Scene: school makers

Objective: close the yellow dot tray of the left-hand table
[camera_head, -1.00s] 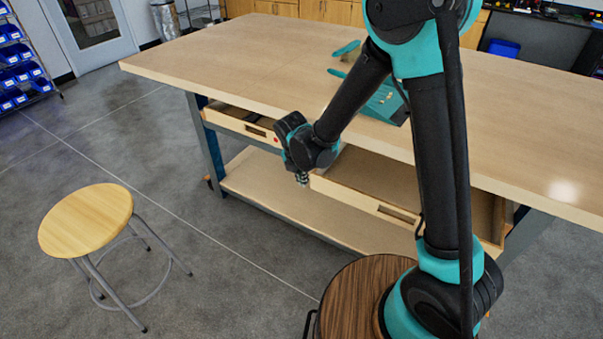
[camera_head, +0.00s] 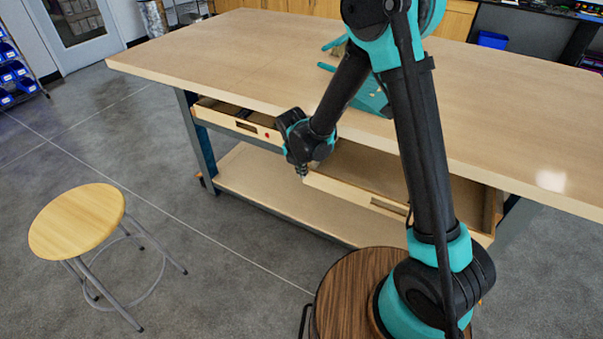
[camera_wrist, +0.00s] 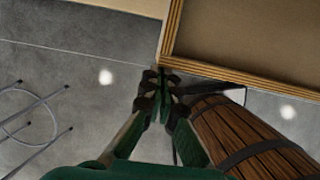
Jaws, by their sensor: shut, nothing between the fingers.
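Two pale wooden trays stick out under the near edge of the table. The left tray (camera_head: 228,116) has a red dot by its handle slot and is pulled out partway. The right tray (camera_head: 352,196) is pulled out further, with its empty inside showing; I see no dot on its visible front, and I cannot make out a yellow dot anywhere. My gripper (camera_head: 302,172) is shut and empty, pointing down by the right tray's front left corner. In the wrist view my gripper (camera_wrist: 160,84) is just off the corner of a tray (camera_wrist: 215,72); contact is unclear.
The wooden table (camera_head: 225,55) has teal objects (camera_head: 370,97) on top and a lower shelf (camera_head: 270,187). A round stool (camera_head: 77,220) stands at the left. The floor (camera_head: 225,255) between stool and table is clear.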

